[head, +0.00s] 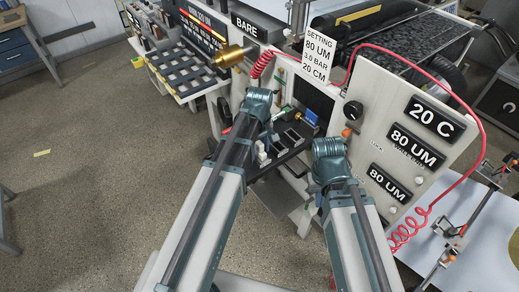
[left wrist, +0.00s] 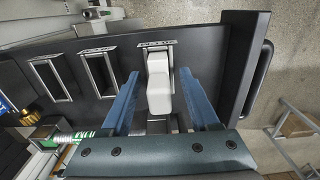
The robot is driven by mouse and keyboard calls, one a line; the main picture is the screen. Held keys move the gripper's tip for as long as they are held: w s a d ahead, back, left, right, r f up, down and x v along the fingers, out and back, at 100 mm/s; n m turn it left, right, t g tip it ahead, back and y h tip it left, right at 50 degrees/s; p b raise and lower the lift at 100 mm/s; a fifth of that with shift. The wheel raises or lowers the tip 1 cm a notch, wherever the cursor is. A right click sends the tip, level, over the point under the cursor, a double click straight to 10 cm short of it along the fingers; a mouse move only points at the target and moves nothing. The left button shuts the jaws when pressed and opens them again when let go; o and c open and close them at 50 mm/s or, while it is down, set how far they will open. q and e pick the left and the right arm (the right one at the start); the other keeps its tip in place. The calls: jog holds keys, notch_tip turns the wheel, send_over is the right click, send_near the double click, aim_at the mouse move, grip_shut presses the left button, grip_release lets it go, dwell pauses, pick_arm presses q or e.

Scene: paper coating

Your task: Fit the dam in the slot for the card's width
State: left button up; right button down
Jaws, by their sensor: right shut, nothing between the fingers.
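In the left wrist view a white block (left wrist: 159,91), which looks like the dam, stands at the rightmost labelled slot of a black tray (left wrist: 205,58). Two framed slots to its left, a middle one (left wrist: 96,74) and a far left one (left wrist: 50,80), look empty. The slot labels are too small to read. My left gripper (left wrist: 161,98) is open, with one blue finger on each side of the block and gaps showing. In the head view my left gripper (head: 266,140) is over the black tray, partly hidden by my arm. My right gripper (head: 325,185) is shut and empty, its fingertips largely hidden.
A grey panel (head: 408,165) with "20 C" and "80 UM" plates stands to the right. A red coiled hose (head: 484,135) loops around it. A brass fitting (head: 230,58) and a setting card (head: 320,55) are behind. Open floor (head: 90,190) lies to the left.

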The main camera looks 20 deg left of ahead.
dwell(0.3)
pick_arm(q)
notch_tip(320, 180, up, 14)
jog(key=p, duration=1.4)
jog(key=shift+f, duration=0.15)
jog(key=shift+s+d+f+b, duration=0.15)
jog(key=shift+f+b, duration=0.15)
jog(key=shift+b, duration=0.15)
jog(key=s+d+f+m+b, duration=0.3)
jog(key=s+f+m+b, duration=0.1)
jog(key=f+b, duration=0.3)
jog(key=s+d+f+m+b, duration=0.3)
jog(key=s+f+m+b, duration=0.2)
jog(key=f+b, duration=0.2)
jog(key=s+d+f+m+y+b, duration=0.1)
jog(key=s+d+f+m+b, duration=0.3)
jog(key=f+b, duration=0.3)
jog(key=shift+s+f+m+b, duration=0.4)
jog(key=shift+s+m+b, duration=0.1)
jog(key=shift+m, duration=0.1)
jog(key=shift+d, duration=0.1)
